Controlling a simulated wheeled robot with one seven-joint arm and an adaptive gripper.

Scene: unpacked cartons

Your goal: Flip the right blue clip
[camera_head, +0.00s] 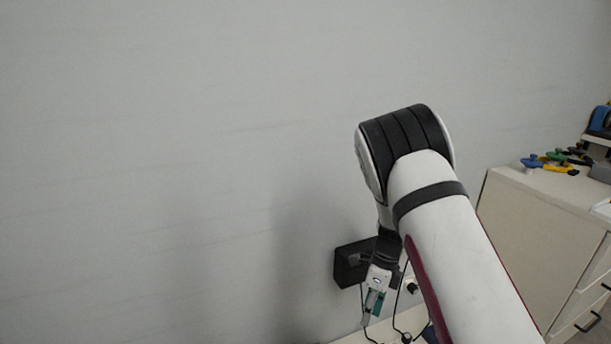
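My gripper (373,305) hangs low in the middle of the view, below the bent wrist of my arm, close to the wall. Its fingers are small and partly dark, with a teal patch beside them. I cannot tell whether they are open or shut. Several coloured clamp-like items lie on the cabinet top at the right. One is a blue clip (532,162) at the left end of that group, far from my gripper. A larger blue thing (601,121) shows at the right edge, cut off. I cannot tell which is the right blue clip.
The white cabinet (535,225) with drawers stands at the right. A yellow-handled tool (556,169) and a green one (556,155) lie on it. A black box (350,264) and cables (364,318) are behind my gripper. The plain wall (170,150) fills the left.

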